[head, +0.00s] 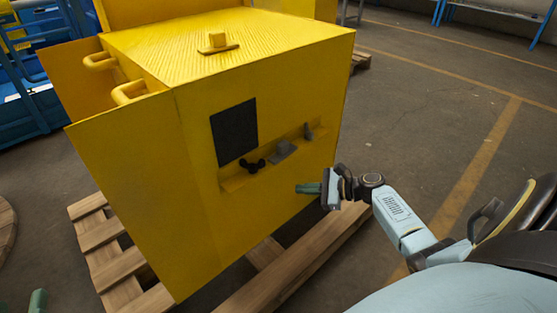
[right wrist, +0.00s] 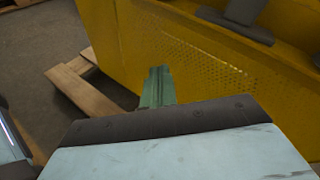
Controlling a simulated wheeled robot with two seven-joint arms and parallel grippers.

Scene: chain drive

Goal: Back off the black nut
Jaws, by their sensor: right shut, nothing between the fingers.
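The black nut (head: 252,165), shaped like a wing nut, sits at the left part of a recessed ledge on the front of the yellow housing (head: 205,130). My right gripper (head: 308,188) is below and right of the nut, apart from it, in front of the housing. Its green fingers are together and empty; they also show in the right wrist view (right wrist: 157,88). The nut cannot be made out in the right wrist view. A green tip that appears to be my left gripper (head: 38,300) shows at the bottom left edge; the rest is cut off.
A grey block (head: 283,150) and a small grey upright part (head: 308,132) sit right of the nut on the ledge. A dark square panel (head: 234,132) is above it. The housing stands on a wooden pallet (head: 285,262).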

